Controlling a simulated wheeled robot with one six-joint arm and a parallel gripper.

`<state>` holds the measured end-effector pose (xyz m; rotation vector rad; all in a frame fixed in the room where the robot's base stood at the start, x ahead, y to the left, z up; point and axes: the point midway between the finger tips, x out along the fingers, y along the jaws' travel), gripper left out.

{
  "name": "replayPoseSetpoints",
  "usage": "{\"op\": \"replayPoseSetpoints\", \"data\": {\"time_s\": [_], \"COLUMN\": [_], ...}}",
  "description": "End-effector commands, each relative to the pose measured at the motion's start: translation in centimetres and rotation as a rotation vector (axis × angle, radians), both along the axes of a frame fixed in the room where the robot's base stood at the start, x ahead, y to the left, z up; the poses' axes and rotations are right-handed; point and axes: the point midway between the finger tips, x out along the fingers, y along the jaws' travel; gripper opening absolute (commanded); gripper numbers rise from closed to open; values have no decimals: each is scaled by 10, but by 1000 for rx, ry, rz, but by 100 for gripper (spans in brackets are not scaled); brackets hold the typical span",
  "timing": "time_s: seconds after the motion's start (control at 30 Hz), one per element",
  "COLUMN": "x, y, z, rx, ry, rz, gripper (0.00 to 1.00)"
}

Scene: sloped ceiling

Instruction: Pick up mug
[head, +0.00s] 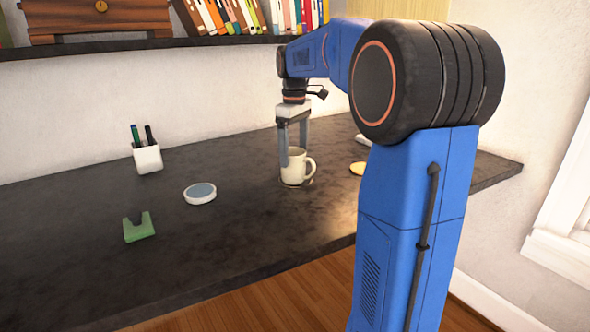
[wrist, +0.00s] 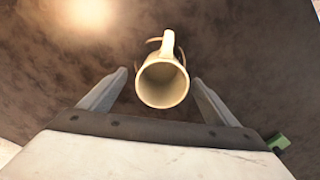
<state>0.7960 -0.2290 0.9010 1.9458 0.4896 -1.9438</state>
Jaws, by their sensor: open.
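A cream mug (head: 294,168) stands upright on the dark desk, its handle to the right in the head view. My gripper (head: 293,160) points down at the mug, its fingers close to the mug's upper part. In the wrist view the mug (wrist: 163,84) shows from above, open and empty, with its handle toward the top of the picture. My gripper's two fingers (wrist: 160,76) are spread apart, one on each side of the mug, with a gap visible on both sides. The mug is not held.
On the dark desk (head: 240,240) are a round white coaster-like disc (head: 200,194), a green notched block (head: 138,228) and a white pen cup (head: 147,157). A bookshelf (head: 130,46) hangs above the desk.

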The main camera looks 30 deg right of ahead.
Motion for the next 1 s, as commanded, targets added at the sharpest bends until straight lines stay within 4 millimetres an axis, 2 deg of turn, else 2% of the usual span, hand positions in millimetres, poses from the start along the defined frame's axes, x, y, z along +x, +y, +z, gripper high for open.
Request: {"op": "replayPoseSetpoints", "data": {"time_s": [0.3,0.63,0.67,0.87,0.9,1.0], "x": [-6,-6,-6,-6,-5,-5], "y": [1,1,1,1,1,1], "z": [-40,-47,-47,-47,-47,-46], "rx": [1,0,0,0,0,0], "ry": [3,1,1,1,0,0], "rz": [0,0,0,0,0,0], "gripper": [83,83,80,33,29,29]}}
